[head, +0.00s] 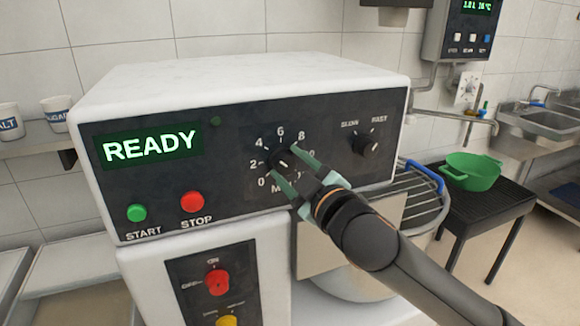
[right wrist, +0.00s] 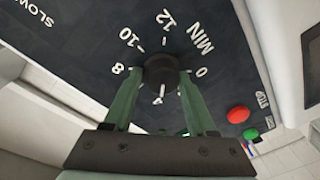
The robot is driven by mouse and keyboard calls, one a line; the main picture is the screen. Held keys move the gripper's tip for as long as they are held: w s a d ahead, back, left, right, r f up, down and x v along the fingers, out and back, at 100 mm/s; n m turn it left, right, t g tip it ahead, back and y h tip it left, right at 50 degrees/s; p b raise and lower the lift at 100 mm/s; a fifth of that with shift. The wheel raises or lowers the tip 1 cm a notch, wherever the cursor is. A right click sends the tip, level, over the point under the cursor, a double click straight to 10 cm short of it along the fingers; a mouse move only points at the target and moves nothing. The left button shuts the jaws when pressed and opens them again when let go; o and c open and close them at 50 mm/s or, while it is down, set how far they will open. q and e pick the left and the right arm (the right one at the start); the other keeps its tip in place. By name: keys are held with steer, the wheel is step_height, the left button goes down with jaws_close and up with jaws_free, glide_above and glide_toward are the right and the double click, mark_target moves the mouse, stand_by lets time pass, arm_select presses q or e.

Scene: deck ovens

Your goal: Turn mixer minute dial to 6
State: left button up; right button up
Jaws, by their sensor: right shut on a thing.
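The minute dial (head: 284,161) is a dark knob on the mixer's black control panel, ringed by white numerals from 0 upward, with 6 at the top. My right gripper (head: 287,157) has its two green fingers on either side of the knob, closed on it. In the right wrist view the knob (right wrist: 160,67) sits between the fingertips of the gripper (right wrist: 159,76). A small white mark shows at the knob, but I cannot tell which numeral it points to. The fingers hide part of the lettering below. My left gripper is out of view.
The mixer display (head: 150,146) reads READY. Below it are a green START button (head: 137,212) and a red STOP button (head: 192,202). The SLOW/FAST knob (head: 366,144) is right of the dial. A green bowl (head: 470,171) stands on a dark table at right.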

steer(key=shift+s+a+f+m, duration=0.1)
steer(key=shift+a+f+m, duration=0.1)
steer(key=shift+f+m, duration=0.1)
steer(key=shift+m, duration=0.6)
steer(key=m+p, duration=0.1)
steer(key=m, duration=0.1)
steer(key=shift+m, duration=0.3)
steer(key=shift+m+t+p, duration=0.3)
steer(key=shift+m+p, duration=0.35)
steer(key=shift+m, duration=0.55)
steer(key=shift+m+p, duration=0.35)
steer(key=shift+m, duration=0.35)
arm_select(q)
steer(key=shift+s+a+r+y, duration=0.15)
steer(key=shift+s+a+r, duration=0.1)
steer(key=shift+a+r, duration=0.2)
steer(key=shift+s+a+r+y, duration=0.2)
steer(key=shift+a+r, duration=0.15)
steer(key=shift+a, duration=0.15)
arm_select(e)
steer(key=shift+m, duration=0.4)
